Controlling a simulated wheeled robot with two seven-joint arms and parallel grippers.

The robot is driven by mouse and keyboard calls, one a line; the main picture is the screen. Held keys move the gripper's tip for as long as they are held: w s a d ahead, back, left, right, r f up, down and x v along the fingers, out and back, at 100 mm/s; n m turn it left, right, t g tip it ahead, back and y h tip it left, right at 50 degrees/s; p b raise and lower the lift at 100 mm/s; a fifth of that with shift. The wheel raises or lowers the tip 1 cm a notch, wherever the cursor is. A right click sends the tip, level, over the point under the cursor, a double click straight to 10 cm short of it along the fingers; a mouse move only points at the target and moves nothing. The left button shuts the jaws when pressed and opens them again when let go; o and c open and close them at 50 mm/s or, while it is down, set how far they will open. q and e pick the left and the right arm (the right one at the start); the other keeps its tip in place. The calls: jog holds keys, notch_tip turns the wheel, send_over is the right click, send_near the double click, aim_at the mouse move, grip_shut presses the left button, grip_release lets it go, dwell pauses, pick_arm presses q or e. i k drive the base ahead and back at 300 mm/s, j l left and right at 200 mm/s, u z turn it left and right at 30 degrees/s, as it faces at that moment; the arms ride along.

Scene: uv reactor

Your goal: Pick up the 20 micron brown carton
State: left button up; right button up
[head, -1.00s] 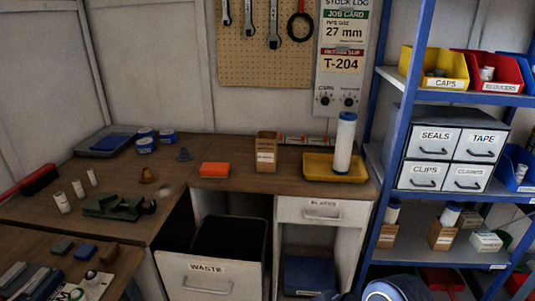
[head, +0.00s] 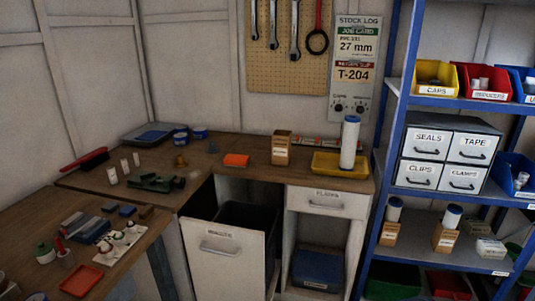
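A brown carton (head: 281,150) stands upright on the back bench, left of the yellow tray. Two more brown cartons stand on the lower shelf of the blue rack, the left carton (head: 388,234) and the right carton (head: 444,240). Each of these two has a white cylinder with a blue cap rising from its top. The cartons carry small pale labels, too small to read, so I cannot tell which is the 20 micron one. Neither of my grippers is in view.
A yellow tray (head: 326,168) holds a tall white cylinder (head: 350,142). An orange block (head: 236,160) lies left of the bench carton. The waste drawer (head: 222,250) stands out below the bench. Small drawers (head: 445,160) and bins fill the upper rack.

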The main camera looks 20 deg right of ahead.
aim_at(282, 139)
jog(key=i+l+u, duration=0.1)
jog(key=u, duration=0.3)
jog(key=l+u, duration=0.4)
jog(key=i+l+u, duration=0.1)
jog(key=u, duration=0.25)
